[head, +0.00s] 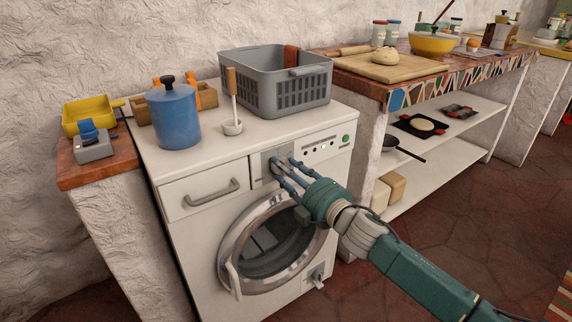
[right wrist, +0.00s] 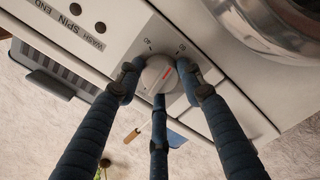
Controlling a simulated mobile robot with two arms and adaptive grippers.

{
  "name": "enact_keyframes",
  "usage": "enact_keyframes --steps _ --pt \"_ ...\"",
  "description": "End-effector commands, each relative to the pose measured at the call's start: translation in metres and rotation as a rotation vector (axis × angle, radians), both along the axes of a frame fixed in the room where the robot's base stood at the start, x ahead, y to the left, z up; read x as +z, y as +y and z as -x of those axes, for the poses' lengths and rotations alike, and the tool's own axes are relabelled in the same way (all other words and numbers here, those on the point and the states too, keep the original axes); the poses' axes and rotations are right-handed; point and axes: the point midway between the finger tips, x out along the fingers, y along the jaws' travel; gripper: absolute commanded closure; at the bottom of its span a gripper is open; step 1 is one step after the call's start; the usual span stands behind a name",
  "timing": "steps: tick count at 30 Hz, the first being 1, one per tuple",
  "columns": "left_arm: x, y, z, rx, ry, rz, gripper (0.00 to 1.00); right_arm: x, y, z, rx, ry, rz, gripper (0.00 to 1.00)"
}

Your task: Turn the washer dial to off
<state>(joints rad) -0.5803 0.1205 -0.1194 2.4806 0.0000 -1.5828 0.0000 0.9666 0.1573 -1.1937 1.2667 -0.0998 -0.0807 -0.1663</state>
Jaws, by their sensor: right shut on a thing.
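The white washer (head: 185,235) stands below the counter items, with its control panel along the top front. My right gripper (head: 281,163) reaches up to the panel from the lower right, its blue fingers at the dial. My right gripper (right wrist: 160,80) is shut on the dial, with fingers on both sides and one below. In the head view the fingers mostly hide the dial. My left gripper is not in view.
The round washer door (head: 226,240) lies below the panel, and a drawer (head: 190,201) with a grey handle is at left. A blue pot (head: 173,118), a ladle (head: 232,127) and a grey basket (head: 262,98) stand on the washer top. A tiled counter is at right.

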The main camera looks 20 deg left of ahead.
Motion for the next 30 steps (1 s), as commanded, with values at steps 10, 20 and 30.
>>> enact_keyframes --steps 10,20,30 --pt "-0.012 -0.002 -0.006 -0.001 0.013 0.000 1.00 -0.005 -0.003 -0.002 -0.006 -0.252 0.212 0.89" --pt "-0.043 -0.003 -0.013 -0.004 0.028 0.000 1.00 -0.004 -0.004 -0.002 -0.006 -0.501 0.405 0.89" --pt "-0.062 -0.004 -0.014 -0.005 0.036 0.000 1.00 -0.001 -0.004 -0.003 -0.007 -0.757 0.602 0.89"
